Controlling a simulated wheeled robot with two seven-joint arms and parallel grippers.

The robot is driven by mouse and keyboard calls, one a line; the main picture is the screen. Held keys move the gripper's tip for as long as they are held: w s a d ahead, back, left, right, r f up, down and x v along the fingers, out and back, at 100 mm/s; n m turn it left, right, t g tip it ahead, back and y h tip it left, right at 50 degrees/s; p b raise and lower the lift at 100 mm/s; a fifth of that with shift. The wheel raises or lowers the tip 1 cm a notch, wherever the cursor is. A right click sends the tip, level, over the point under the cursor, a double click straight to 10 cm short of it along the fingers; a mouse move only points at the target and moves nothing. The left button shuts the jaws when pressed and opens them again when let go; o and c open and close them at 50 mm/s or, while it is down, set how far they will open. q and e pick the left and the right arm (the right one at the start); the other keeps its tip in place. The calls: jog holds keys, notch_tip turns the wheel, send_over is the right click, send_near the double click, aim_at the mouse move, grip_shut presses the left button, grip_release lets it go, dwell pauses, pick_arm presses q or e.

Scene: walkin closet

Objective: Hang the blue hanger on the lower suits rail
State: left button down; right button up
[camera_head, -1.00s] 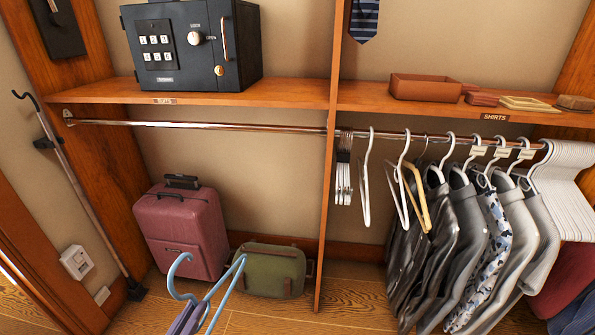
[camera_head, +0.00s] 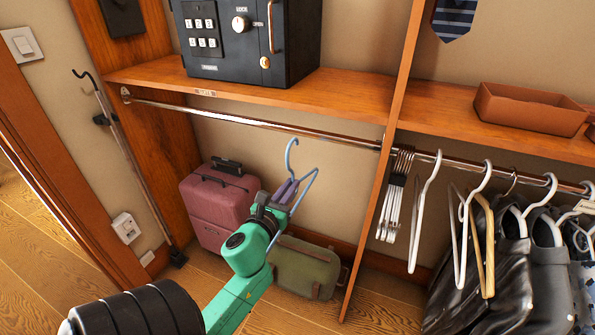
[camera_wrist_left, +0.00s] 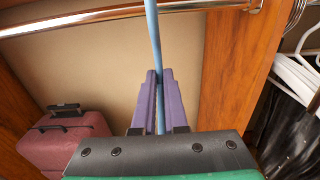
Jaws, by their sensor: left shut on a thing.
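The blue hanger (camera_head: 309,182) is held upright by my left gripper (camera_head: 286,191), its hook open at the top. In the left wrist view, the purple fingers of my left gripper (camera_wrist_left: 158,100) are shut on the blue hanger's bar (camera_wrist_left: 153,35). The empty left rail (camera_head: 250,121), under the left shelf, runs above and behind the hanger. The hook's top is close below the rail in the head view; I cannot tell the depth gap. The rail also crosses the top of the left wrist view (camera_wrist_left: 100,20). My right gripper is not in view.
A wooden divider (camera_head: 385,190) separates this bay from the right one, where white hangers (camera_head: 425,210) and grey garments (camera_head: 490,270) hang. A pink suitcase (camera_head: 215,205) and a green bag (camera_head: 300,270) stand below. A black safe (camera_head: 245,40) sits on the shelf (camera_head: 340,92).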

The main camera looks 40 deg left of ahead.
pick_arm(q)
jog(key=shift+w+a+r, duration=0.15)
jog(key=shift+w+a, duration=0.05)
jog(key=shift+a, duration=0.05)
jog(key=shift+w+a+r, duration=0.15)
jog(key=shift+w, duration=0.25)
jog(key=shift+w+a+r, duration=0.1)
jog(key=shift+w, duration=0.3)
jog(key=b+x, duration=0.1)
jog(key=x, duration=0.9)
jog(key=shift+w+a+f+b, duration=0.1)
jog(key=shift+w+f+b, duration=0.15)
jog(key=shift+b, duration=0.15)
jog(key=shift+w+a+f+b, duration=0.1)
jog(key=shift+w+f+b, duration=0.1)
jog(key=shift+f+b, duration=0.25)
jog(key=shift+w+a+f+b, duration=0.1)
jog(key=shift+w+f+b, duration=0.1)
jog(key=shift+f+b, duration=0.8)
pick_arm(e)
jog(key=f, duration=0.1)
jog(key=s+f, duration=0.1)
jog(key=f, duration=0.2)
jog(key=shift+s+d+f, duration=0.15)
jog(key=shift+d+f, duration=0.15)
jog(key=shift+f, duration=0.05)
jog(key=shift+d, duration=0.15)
pick_arm(q)
jog(key=c, duration=0.9)
grip_release()
